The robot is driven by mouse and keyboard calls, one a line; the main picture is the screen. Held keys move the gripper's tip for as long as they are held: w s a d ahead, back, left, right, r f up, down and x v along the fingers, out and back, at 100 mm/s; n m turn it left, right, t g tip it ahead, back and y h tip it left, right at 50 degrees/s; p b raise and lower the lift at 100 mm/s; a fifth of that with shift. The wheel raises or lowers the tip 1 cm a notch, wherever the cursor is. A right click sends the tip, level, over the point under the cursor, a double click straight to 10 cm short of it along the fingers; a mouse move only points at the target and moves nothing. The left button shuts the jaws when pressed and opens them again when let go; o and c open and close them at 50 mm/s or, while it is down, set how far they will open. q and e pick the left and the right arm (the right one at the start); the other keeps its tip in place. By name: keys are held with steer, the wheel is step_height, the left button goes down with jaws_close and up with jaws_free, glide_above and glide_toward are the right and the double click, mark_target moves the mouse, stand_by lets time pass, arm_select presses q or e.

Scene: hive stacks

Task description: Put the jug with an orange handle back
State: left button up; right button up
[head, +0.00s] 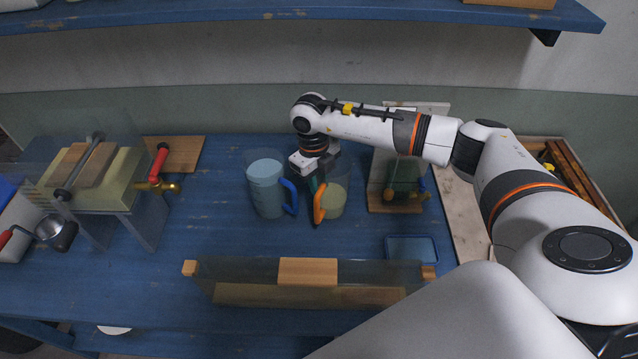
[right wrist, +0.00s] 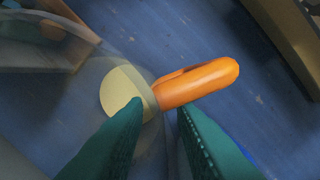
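The clear jug with an orange handle (head: 334,201) stands upright on the blue table, with a pale yellow fill low inside. Its orange handle (head: 319,204) points left and toward the front. In the right wrist view the handle (right wrist: 200,83) lies just beyond and between my teal fingertips. My right gripper (head: 314,184) hangs over the handle side, fingers down. It looks open, with its fingers (right wrist: 160,112) apart and no clear grip on the handle. My left gripper is not in view.
A jug with a blue handle (head: 266,188) stands close on the left. A long clear trough with wooden blocks (head: 308,271) lies in front. A blue tray (head: 411,248) is at right front. A stand with a red-handled tap (head: 158,168) is at left. A shelf (head: 300,13) spans above.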

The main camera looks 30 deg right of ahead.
step_height(320, 180, up, 11)
steer(key=w+b, duration=0.1)
steer(key=b, duration=0.1)
steer(key=shift+a, duration=0.3)
